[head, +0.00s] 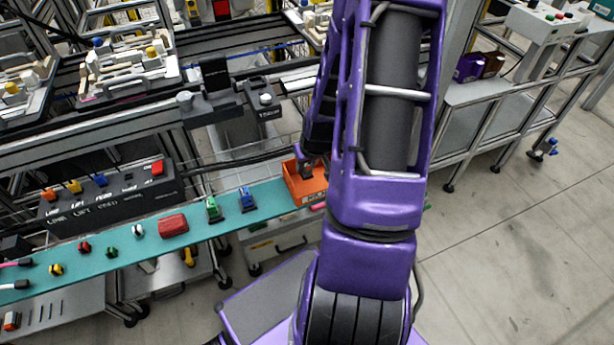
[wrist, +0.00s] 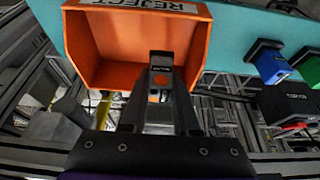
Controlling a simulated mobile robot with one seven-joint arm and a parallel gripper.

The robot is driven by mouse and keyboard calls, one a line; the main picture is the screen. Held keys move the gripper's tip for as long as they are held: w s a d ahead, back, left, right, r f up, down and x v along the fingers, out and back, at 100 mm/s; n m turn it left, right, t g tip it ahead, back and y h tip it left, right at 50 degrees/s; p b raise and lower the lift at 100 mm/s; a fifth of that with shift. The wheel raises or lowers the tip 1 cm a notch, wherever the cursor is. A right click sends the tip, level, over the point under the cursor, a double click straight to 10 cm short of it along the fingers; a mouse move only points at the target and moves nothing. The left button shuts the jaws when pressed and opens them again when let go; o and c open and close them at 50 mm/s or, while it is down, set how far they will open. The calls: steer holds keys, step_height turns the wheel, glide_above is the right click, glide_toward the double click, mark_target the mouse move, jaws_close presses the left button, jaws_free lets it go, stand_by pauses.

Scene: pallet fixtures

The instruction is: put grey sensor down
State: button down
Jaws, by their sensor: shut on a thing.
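My gripper (wrist: 160,104) is shut on the grey sensor (wrist: 162,61), a small dark grey block with an orange spot, held between the fingertips. In the wrist view the sensor overlaps the open side of the orange bin (wrist: 84,50) labelled REJECT; I cannot tell whether it touches the bin. In the head view my gripper (head: 306,168) is at the orange bin (head: 308,190), at the right end of the teal shelf. My arm hides part of that area, and the sensor is not clear there.
The teal shelf (head: 120,258) carries a blue part (head: 247,201), a green part (head: 213,209), a red box (head: 173,226) and several small coloured knobs. A dark button panel (head: 110,197) stands behind it. Rails and machinery lie beyond; open floor (head: 520,220) is at the right.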

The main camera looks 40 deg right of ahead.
mark_target(306, 174)
steer(key=shift+f+b, duration=0.3)
steer(key=shift+f, duration=1.5)
steer(key=shift+f, duration=0.1)
steer(key=shift+f, duration=0.2)
steer(key=c, duration=0.7)
jaws_free()
steer(key=shift+r, duration=0.1)
steer(key=shift+o, duration=0.2)
steer(key=shift+r, duration=0.1)
steer(key=shift+r, duration=0.3)
steer(key=p+v, duration=0.3)
steer(key=v, duration=0.8)
steer(key=shift+s+r, duration=0.2)
steer(key=shift+s, duration=0.1)
